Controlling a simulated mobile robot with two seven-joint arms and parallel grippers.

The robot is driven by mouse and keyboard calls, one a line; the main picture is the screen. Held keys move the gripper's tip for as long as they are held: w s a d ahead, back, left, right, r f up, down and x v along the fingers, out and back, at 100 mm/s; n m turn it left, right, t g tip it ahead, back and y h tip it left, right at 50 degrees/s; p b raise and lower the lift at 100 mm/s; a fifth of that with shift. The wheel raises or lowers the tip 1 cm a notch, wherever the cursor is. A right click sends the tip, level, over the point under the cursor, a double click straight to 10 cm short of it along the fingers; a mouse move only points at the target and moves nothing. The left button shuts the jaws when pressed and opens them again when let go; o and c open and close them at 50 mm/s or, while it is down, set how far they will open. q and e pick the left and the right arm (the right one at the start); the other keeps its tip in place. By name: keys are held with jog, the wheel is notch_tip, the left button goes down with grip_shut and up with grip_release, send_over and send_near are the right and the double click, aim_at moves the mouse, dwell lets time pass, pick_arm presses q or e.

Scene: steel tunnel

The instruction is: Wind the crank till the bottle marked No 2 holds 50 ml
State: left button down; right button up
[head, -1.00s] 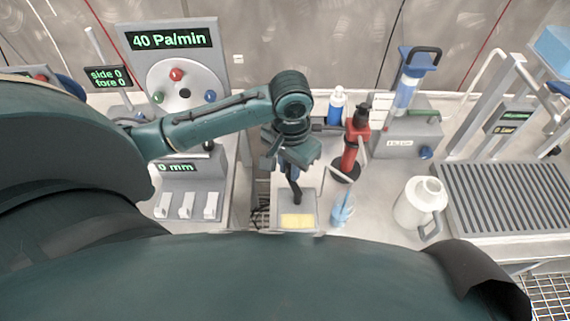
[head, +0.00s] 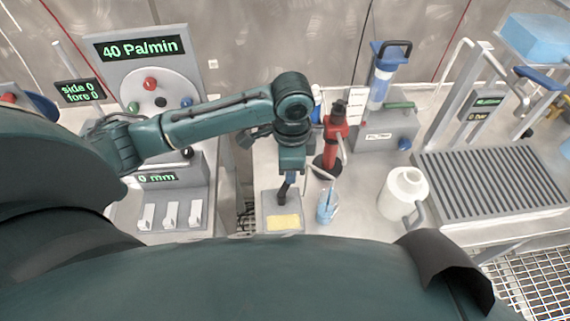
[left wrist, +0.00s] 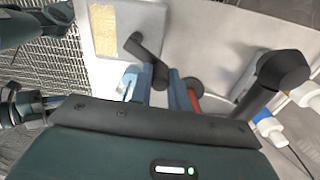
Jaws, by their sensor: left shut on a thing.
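A dark bent crank arm (head: 282,196) stands on a grey block with a yellow patch (head: 268,204) at the middle front of the bench. The crank also shows in the left wrist view (left wrist: 136,46). My left gripper (head: 287,180) comes down from above and is shut on the crank's handle end, between its blue fingers (left wrist: 160,78). The grip itself is partly hidden. I can read no "No 2" mark on any bottle. A white bottle with a blue band (head: 317,103) is partly hidden behind my left arm.
Close right of the block are a small blue beaker (head: 327,208), a red stand (head: 334,132) and a white jug (head: 399,190). A slatted tray (head: 490,183) lies at the right. A panel at the left reads "40 Pa/min" (head: 140,48).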

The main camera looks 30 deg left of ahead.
pick_arm(q)
jog(key=shift+d+m, duration=0.4)
jog(key=shift+m, duration=0.55)
jog(key=shift+d+m, duration=0.35)
jog(key=shift+m, duration=0.6)
jog(key=shift+s, duration=0.1)
jog(key=c, duration=1.3)
grip_release()
jog(key=shift+r, duration=0.1)
jog(key=shift+r, duration=6.5)
jog(key=shift+c, duration=0.5)
